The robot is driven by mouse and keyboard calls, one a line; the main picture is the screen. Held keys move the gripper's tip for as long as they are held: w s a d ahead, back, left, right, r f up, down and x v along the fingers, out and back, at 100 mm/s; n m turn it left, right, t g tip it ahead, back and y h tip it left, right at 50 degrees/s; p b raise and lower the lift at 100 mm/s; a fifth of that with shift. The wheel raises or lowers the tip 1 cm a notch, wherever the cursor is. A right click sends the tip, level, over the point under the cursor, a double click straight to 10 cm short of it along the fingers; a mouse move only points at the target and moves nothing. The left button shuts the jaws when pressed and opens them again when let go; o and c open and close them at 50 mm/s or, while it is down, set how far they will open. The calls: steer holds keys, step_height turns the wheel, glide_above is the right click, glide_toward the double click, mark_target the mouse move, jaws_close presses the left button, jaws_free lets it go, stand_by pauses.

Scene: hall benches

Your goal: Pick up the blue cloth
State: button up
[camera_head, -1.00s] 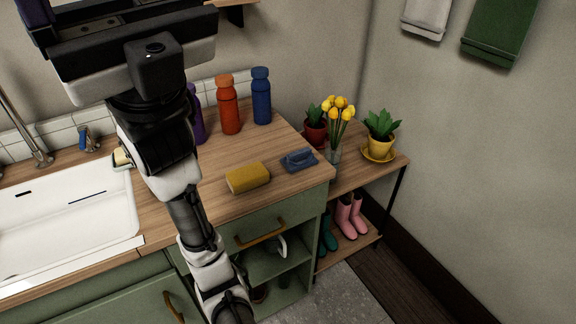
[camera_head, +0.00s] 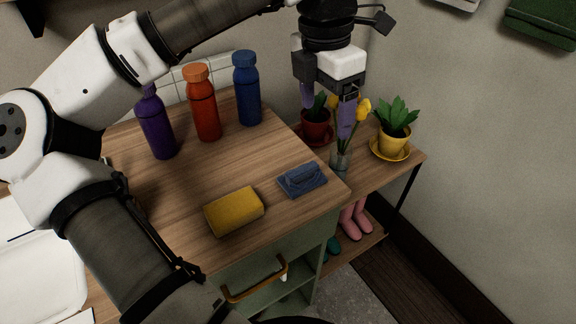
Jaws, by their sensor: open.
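A flat, dark blue item (camera_head: 302,180) lies on the wooden counter near its right front corner. It has a raised handle-like strip on top and looks more like a scrubbing brush than a cloth; I cannot tell for sure. No other blue cloth shows clearly. My gripper (camera_head: 327,107) is open, its two purple-tipped fingers pointing down with nothing between them. In the picture it is above and slightly right of the blue item, apart from it, in front of the potted plants and yellow flowers.
A yellow sponge (camera_head: 234,211) lies left of the blue item. Purple (camera_head: 157,125), orange (camera_head: 204,106) and blue (camera_head: 247,92) bottles stand at the back. A glass vase (camera_head: 340,160), a red pot (camera_head: 316,130) and a yellow pot (camera_head: 394,142) stand on the side shelf at right.

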steer(key=a+f, duration=0.2)
glide_above(311, 165)
steer(key=shift+y, duration=0.4)
steer(key=f, duration=0.5)
steer(key=shift+s+a+f, duration=0.15)
steer(key=shift+a+f, duration=0.05)
steer(key=shift+f, duration=0.1)
steer(key=shift+d+f+p, duration=0.15)
steer(key=shift+f+p, duration=0.25)
steer(key=shift+f, duration=2.85)
steer(key=c, duration=1.1)
steer(key=shift+o, duration=0.2)
steer(key=shift+r, duration=0.15)
